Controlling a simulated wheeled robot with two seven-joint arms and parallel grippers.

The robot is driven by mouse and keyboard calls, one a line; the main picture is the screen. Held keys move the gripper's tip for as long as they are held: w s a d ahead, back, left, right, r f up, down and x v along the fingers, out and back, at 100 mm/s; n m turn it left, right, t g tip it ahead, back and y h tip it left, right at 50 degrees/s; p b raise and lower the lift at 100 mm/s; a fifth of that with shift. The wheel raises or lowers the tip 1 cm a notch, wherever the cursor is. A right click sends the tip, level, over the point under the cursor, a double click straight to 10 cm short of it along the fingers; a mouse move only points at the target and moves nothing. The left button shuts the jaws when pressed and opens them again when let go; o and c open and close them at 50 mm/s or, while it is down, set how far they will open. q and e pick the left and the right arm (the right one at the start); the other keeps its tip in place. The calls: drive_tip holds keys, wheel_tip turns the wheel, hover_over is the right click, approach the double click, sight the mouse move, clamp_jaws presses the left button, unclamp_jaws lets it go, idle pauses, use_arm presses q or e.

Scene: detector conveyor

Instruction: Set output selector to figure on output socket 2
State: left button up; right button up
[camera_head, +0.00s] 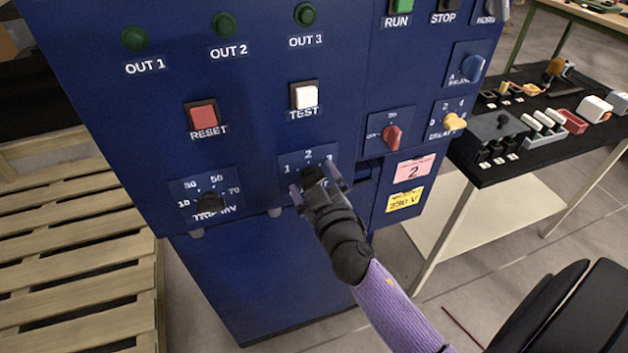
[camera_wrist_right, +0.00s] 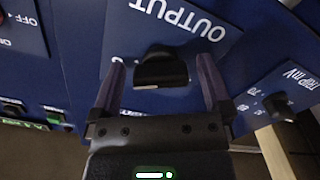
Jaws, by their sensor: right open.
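The output selector's dial plate (camera_head: 291,158) is on the lower part of the blue cabinet, with 1, 2 and 3 printed along its top. In the head view my right gripper (camera_head: 317,184) is in front of it and covers most of the knob and lettering. In the wrist view the selector's black knob (camera_wrist_right: 160,72) sits beneath the upside-down word OUTPUT. My right gripper (camera_wrist_right: 160,88) is open, with one finger on each side of the knob and visible gaps to it. I cannot tell which number the knob points to. My left gripper is not in view.
A TRIP MV knob (camera_head: 210,203) is to the left, a red knob (camera_head: 392,137) to the right. The white TEST button (camera_head: 305,96) and red RESET button (camera_head: 203,115) are above. A wooden pallet (camera_head: 75,215) lies left; a black-topped table (camera_head: 510,165) stands right.

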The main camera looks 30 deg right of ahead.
drive_tip(key=c, duration=1.2)
drive_tip(key=shift+n, duration=0.4)
drive_tip(key=n, duration=0.5)
drive_tip(key=shift+n+p, duration=0.3)
drive_tip(key=shift+p, duration=0.1)
drive_tip(key=n, duration=0.5)
drive_tip(key=shift+n, duration=0.4)
drive_tip(key=o, duration=1.2)
